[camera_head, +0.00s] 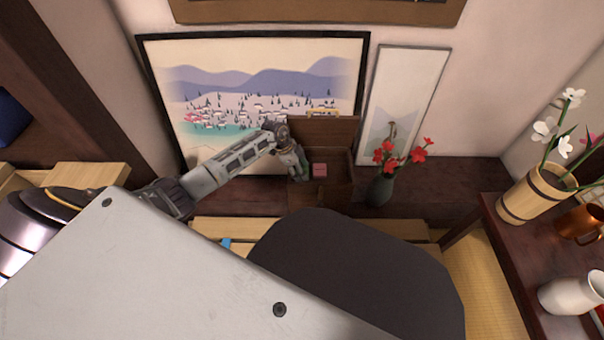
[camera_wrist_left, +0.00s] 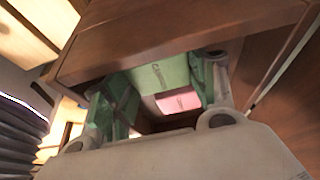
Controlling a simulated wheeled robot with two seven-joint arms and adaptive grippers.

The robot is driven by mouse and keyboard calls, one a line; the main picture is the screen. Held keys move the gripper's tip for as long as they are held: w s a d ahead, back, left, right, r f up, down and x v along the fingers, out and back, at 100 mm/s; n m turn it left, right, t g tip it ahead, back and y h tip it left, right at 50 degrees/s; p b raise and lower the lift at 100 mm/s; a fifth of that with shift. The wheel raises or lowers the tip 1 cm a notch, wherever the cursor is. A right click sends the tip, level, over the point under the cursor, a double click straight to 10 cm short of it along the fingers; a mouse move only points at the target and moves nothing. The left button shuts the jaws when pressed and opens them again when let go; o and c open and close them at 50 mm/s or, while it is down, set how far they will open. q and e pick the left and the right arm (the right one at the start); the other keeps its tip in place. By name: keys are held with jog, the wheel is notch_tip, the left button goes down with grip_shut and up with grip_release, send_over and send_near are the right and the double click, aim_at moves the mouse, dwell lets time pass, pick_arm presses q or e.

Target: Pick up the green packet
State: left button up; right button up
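The green packet (camera_wrist_left: 160,74), with dark lettering, shows in the left wrist view inside a brown wooden box (camera_wrist_left: 190,36), beyond and between my fingertips. My left gripper (camera_wrist_left: 164,92) is open, its two green-padded fingers wide apart on either side of the packet. I cannot tell whether either finger touches it. In the head view my left gripper (camera_head: 298,167) reaches into the left part of the wooden box (camera_head: 335,196), and the packet cannot be made out there. My right gripper is not in view.
A pink packet (camera_head: 319,170) lies in the box, right of my left gripper; it also shows in the wrist view (camera_wrist_left: 178,101). A dark vase (camera_head: 380,190) with red flowers stands close right of the box. A framed picture (camera_head: 200,85) leans behind.

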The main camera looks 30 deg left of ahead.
pick_arm(q)
jog(key=shift+c, duration=1)
jog(key=shift+r, duration=0.1)
jog(key=shift+r+p, duration=0.65)
jog(key=shift+r, duration=0.35)
notch_tip(320, 180, up, 7)
jog(key=p, duration=0.3)
jog(key=shift+f, duration=0.2)
notch_tip(320, 180, up, 9)
jog(key=p, duration=0.4)
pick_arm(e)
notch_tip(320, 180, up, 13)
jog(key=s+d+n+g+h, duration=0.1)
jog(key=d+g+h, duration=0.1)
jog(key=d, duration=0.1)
pick_arm(q)
jog(key=shift+r, duration=0.1)
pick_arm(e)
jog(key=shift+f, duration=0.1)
